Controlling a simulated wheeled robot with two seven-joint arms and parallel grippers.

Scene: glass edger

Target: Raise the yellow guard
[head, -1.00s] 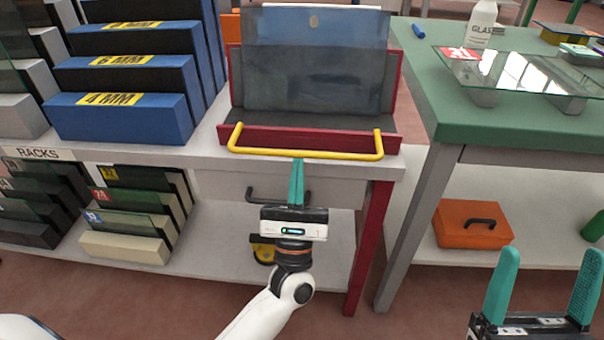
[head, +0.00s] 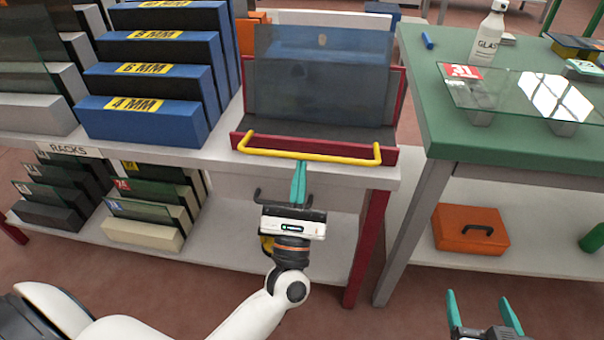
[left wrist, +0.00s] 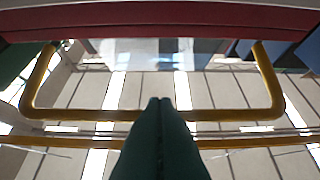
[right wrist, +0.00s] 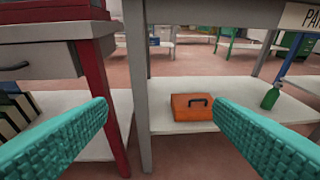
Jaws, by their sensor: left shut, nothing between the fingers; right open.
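The yellow guard (head: 308,155) is a U-shaped bar along the front of the red-framed glass stand (head: 390,139). It lies low, across the stand's red front edge. In the left wrist view the yellow bar (left wrist: 240,114) spans the picture under the red edge. My left gripper (head: 299,164) is shut and empty, its teal fingertips just below the middle of the bar. In the left wrist view the fingertips overlap the bar's line; whether they touch it I cannot tell. My right gripper (head: 482,300) is open and empty at the lower right, away from the guard.
Blue racks (head: 148,118) stand left of the stand on the grey bench. A green table (head: 433,108) with a glass sheet (head: 515,95) is at the right. An orange toolbox (head: 470,230) sits on the lower shelf. A drawer handle (head: 258,196) is below the guard.

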